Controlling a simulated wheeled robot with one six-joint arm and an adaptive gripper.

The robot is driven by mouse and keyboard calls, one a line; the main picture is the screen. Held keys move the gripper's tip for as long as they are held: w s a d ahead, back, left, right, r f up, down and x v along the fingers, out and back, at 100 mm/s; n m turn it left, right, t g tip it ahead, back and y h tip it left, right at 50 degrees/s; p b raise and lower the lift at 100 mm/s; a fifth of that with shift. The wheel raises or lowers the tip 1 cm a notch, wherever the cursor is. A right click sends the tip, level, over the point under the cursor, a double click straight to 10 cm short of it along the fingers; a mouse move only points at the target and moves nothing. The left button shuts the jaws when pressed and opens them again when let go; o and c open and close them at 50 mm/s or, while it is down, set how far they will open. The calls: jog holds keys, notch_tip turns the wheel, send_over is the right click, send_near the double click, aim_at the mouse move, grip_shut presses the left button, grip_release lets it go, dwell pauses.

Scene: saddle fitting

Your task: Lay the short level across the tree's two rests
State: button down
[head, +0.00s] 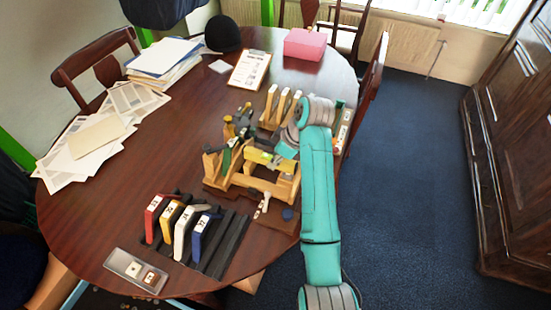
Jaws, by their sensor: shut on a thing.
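The wooden tree (240,182) stands on the right half of the round table, with upright pieces at its left and right ends. A short yellow-green level (257,156) is at the tree's upper part, by its back side. My gripper (274,159) is at the level's right part, shut on it. My teal wrist hides much of the gripper and the tree's right back. I cannot tell whether the level touches the rests or is a little above them.
A dark rack (233,240) with red, yellow, white and blue pieces stands in front. A wooden holder (270,122) with pale upright pieces is behind the tree. Papers (95,135), a clipboard (250,70) and a pink box (305,44) lie farther off. The table's left middle is clear.

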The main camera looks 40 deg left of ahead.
dwell(0.3)
jog(key=c, duration=0.5)
grip_release()
jog(key=shift+c, duration=0.2)
jog(key=shift+r, duration=0.1)
jog(key=shift+r, duration=2.45)
jog(key=shift+r, duration=0.1)
jog(key=shift+r, duration=1.4)
